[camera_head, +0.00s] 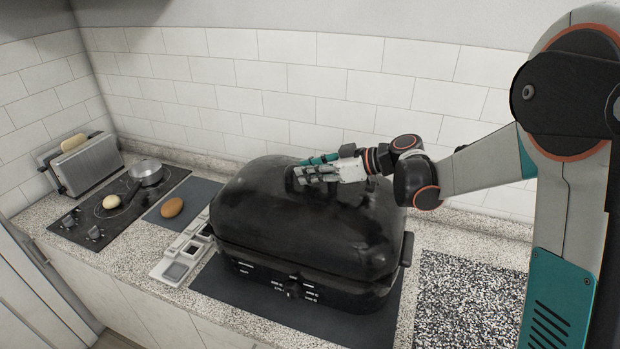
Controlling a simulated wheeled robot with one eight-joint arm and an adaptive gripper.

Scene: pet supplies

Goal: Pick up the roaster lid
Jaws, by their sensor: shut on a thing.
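The roaster lid (290,222) is a large, glossy black dome. It sits on the black roaster base (300,285), which has a dial and white markings on its front. My gripper (302,176) is at the top of the lid, reaching in from the right, its fingers shut around the handle on top. The handle is mostly hidden behind the fingers. The lid looks level and no clear gap shows between it and the base.
A dark mat (220,290) lies under the roaster. A white sectioned tray (172,270) stands just left of it. Further left are a brown potato-like item (172,207), a small pot (146,173), a cooktop (120,215) and a toaster (86,165). A speckled board (465,300) lies at right.

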